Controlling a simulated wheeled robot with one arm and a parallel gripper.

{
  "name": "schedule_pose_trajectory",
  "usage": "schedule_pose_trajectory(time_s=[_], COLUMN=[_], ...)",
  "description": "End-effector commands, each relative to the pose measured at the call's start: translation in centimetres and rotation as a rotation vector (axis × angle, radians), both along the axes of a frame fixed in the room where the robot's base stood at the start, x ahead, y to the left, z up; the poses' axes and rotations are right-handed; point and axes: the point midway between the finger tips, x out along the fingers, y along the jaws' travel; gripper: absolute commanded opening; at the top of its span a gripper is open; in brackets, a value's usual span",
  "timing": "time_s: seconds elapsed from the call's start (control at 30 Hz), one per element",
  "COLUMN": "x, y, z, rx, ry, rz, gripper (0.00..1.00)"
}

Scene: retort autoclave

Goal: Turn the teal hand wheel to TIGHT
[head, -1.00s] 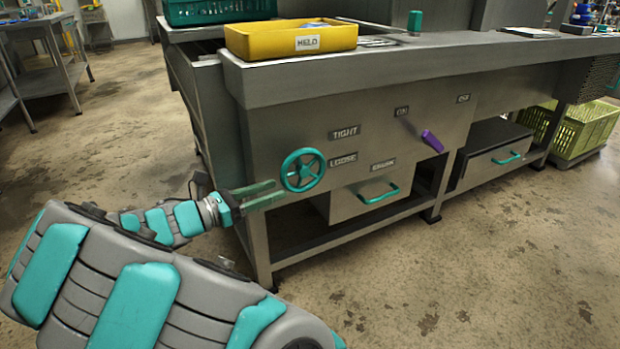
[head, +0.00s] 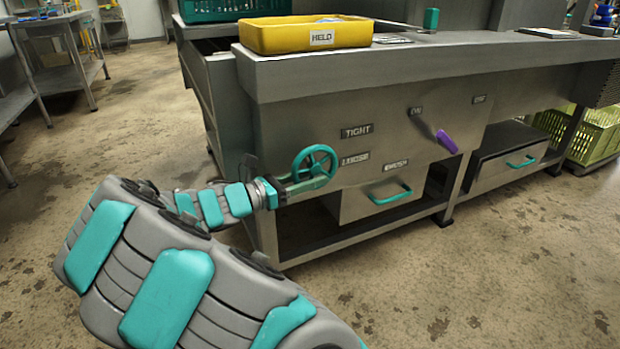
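The teal hand wheel (head: 315,150) is on the front panel of the grey metal bench, left of the TIGHT label (head: 357,131) and the LOOSE label (head: 354,158). My gripper (head: 318,183) is at the lower part of the wheel, its green fingers reaching in from the left and overlapping the rim in the picture. The fingers look close to or around the lower rim, but I cannot tell whether they are shut on it. My arm comes in from the lower left.
A purple-handled lever (head: 446,141) is right of the wheel. A drawer with a teal handle (head: 389,194) is below right. A yellow bin marked HELD (head: 280,38) stands on the bench top. Floor (head: 480,270) in front is clear.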

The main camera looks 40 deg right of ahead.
Motion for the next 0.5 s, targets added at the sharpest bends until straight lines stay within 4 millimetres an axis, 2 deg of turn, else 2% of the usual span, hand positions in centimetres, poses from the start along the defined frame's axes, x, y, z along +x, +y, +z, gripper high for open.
schedule_pose_trajectory(time_s=[0.07, 0.4, 0.5], x=[0.00, 0.01, 0.00], y=[0.01, 0.03, 0.03], z=[0.00, 0.00, 0.00], rx=[0.000, 0.000, 0.000], ry=[0.000, 0.000, 0.000], rz=[0.000, 0.000, 0.000], gripper=[0.38, 0.00, 0.00])
